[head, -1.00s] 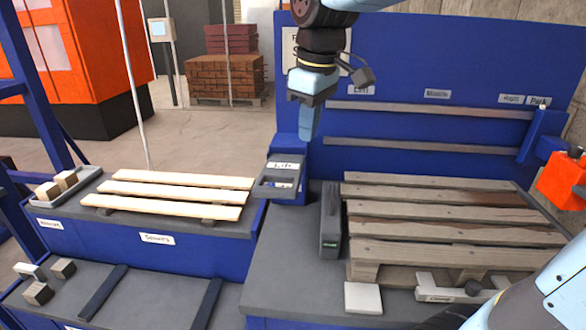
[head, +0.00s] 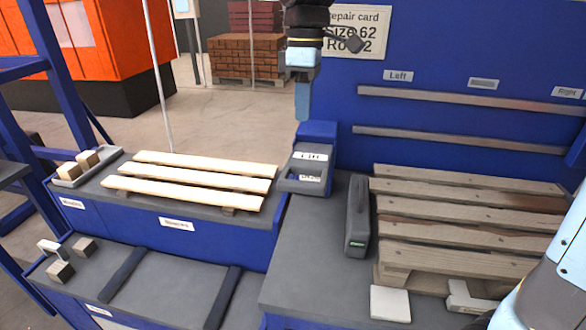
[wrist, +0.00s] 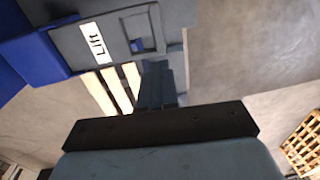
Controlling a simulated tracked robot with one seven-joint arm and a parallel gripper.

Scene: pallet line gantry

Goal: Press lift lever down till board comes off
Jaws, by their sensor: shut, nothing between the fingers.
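The grey lift box (head: 305,170), labelled Lift, stands on a blue post left of the pallet. It has a recessed slot in its top face; a separate lever handle is hard to make out. The box also shows at the top of the wrist view (wrist: 75,50), with a small blue patch in the slot. My gripper (head: 303,117) points down, shut and empty, above and just behind the box in the head view; contact cannot be told. The shut fingers show in the wrist view (wrist: 157,85). The worn pallet (head: 440,255) lies right, its boards on it.
A dark grey upright block (head: 357,215) stands between box and pallet. A white square (head: 390,304) lies in front. Pale new boards (head: 190,183) lie on the left bench. A blue back panel (head: 440,40) with two rails rises behind the pallet.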

